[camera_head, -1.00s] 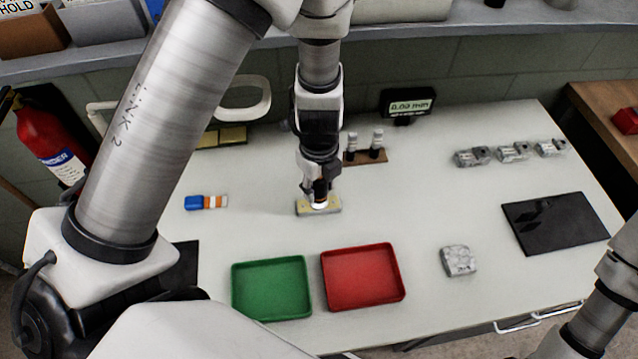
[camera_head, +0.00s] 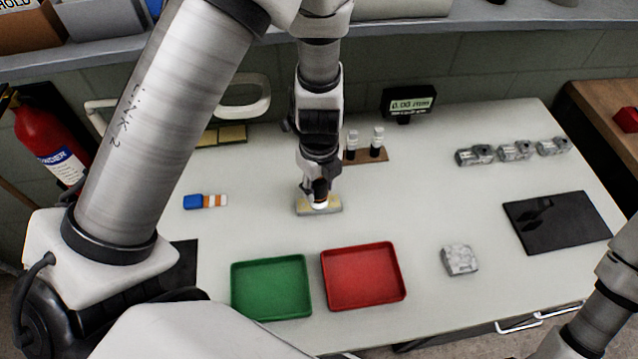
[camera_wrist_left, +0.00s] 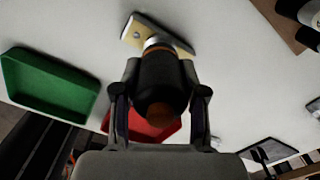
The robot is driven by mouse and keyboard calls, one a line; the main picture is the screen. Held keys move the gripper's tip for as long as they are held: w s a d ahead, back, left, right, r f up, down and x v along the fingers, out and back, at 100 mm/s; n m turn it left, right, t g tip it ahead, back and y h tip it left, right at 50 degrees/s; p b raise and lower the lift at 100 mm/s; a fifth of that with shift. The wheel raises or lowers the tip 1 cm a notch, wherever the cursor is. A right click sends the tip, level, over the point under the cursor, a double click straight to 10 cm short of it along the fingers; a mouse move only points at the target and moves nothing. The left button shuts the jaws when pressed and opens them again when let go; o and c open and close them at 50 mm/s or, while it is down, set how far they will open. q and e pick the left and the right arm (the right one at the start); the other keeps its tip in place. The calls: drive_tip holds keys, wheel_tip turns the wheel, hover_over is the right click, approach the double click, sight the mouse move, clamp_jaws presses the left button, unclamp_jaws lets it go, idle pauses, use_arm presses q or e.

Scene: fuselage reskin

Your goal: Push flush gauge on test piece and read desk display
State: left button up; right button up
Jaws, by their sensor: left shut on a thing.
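My left gripper (camera_head: 320,185) is shut on the flush gauge (camera_head: 319,201), a dark cylinder with an orange ring and a pale lower end. The gauge also shows in the left wrist view (camera_wrist_left: 160,80), between the two fingers. Its lower end meets the test piece (camera_head: 302,210), a small yellowish and grey block on the white desk; whether it is pressed hard I cannot tell. The test piece also shows in the left wrist view (camera_wrist_left: 134,36). The desk display (camera_head: 408,104) at the back appears to read 0.00 mm. My right gripper is out of view.
A green tray (camera_head: 272,314) and a red tray (camera_head: 364,304) stand in front. A brown holder (camera_head: 366,157) with two upright pieces is behind the test piece. A blue, orange and white item (camera_head: 206,201) lies left. A grey block (camera_head: 459,260) and black pad (camera_head: 556,222) lie right.

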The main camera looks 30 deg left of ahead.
use_arm(q)
drive_tip(key=shift+s+f+b, duration=0.1)
drive_tip(key=shift+b, duration=0.35)
idle(1.1)
drive_tip(key=shift+r+p, duration=2.2)
drive_tip(key=shift+r, duration=1.4)
